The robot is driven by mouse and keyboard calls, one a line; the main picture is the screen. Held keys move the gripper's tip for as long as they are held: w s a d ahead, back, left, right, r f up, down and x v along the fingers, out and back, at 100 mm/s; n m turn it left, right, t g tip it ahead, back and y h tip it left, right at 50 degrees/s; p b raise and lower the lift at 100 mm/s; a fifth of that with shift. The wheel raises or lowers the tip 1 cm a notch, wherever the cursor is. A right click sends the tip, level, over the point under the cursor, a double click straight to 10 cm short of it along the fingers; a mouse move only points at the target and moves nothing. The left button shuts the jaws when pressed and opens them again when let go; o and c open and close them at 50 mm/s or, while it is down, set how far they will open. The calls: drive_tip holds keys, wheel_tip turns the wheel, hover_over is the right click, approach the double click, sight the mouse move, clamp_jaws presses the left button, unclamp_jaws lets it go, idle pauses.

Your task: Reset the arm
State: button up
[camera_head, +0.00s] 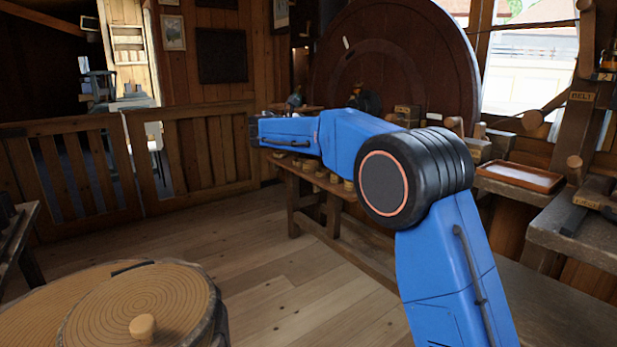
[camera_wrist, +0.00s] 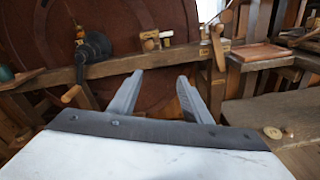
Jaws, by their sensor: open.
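My gripper (camera_wrist: 158,98) shows in the wrist view with its two grey fingers apart and nothing between them. It points out over the workbench area, with a wooden beam and the large round wooden disc behind it. In the head view my blue arm rises from the lower right, bends at a dark round joint and reaches left; the gripper fingers cannot be made out there. A turned wooden spool (camera_head: 143,327) stands on a round wood-grained top at the lower left.
A long wooden bench (camera_head: 300,188) runs behind my arm. A wooden tray (camera_head: 519,175) lies on the right-hand bench, and it also shows in the wrist view (camera_wrist: 262,52). A large round disc (camera_head: 400,50) stands at the back. The plank floor (camera_head: 270,275) at centre left is clear.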

drive_tip(key=s+d+f+m+g+y, duration=0.2)
drive_tip(key=s+d+f+m, duration=0.1)
drive_tip(key=s+d, duration=0.5)
drive_tip(key=s+d+f+m+g+y, duration=0.1)
drive_tip(key=s+d+f+m+y, duration=0.15)
drive_tip(key=s+d, duration=0.6)
drive_tip(key=s+d+f+m+g+y, duration=0.25)
drive_tip(key=s+d, duration=0.35)
drive_tip(key=s, duration=0.4)
drive_tip(key=s+f+m+y, duration=0.2)
drive_tip(key=s+f+m, duration=0.2)
drive_tip(key=s+f, duration=0.3)
drive_tip(key=s+a+f+m+y, duration=0.1)
drive_tip(key=s+f+m, duration=0.4)
drive_tip(key=s, duration=0.9)
drive_tip(key=s+f+m+y, duration=0.4)
drive_tip(key=s+f, duration=0.4)
drive_tip(key=s, duration=0.3)
drive_tip(key=shift+s+a+f, duration=0.3)
drive_tip(key=shift+a+f, duration=0.1)
drive_tip(key=shift+o, duration=0.3)
drive_tip(key=shift+t, duration=0.25)
